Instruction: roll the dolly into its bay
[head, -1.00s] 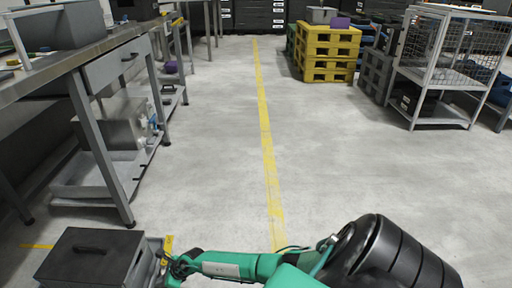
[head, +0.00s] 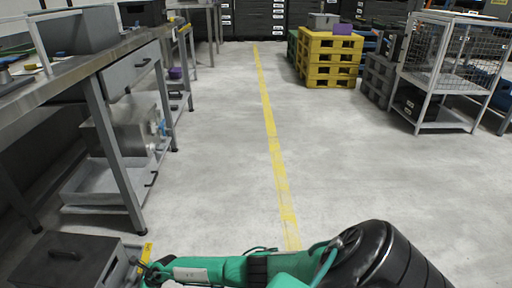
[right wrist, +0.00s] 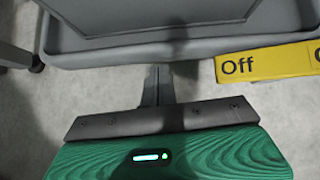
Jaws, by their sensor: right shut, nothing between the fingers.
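The dolly, a grey box with a dark handled lid (head: 62,262), is at the lower left of the head view, partly cut off by the frame. A yellow label (head: 145,252) is on its right side; it reads "Off" in the right wrist view (right wrist: 262,62). My right gripper (head: 148,272) is at the dolly's right side. In the right wrist view, my shut fingers (right wrist: 158,85) reach to the dolly's grey rim (right wrist: 190,45); whether they touch it is unclear. My left gripper is out of view. I cannot make out a marked bay.
A steel workbench (head: 128,158) with a low shelf stands at left, just beyond the dolly. A yellow floor line (head: 272,130) runs up the middle. Yellow pallets (head: 328,60) and a wire cage trolley (head: 450,65) stand back right. The centre floor is clear.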

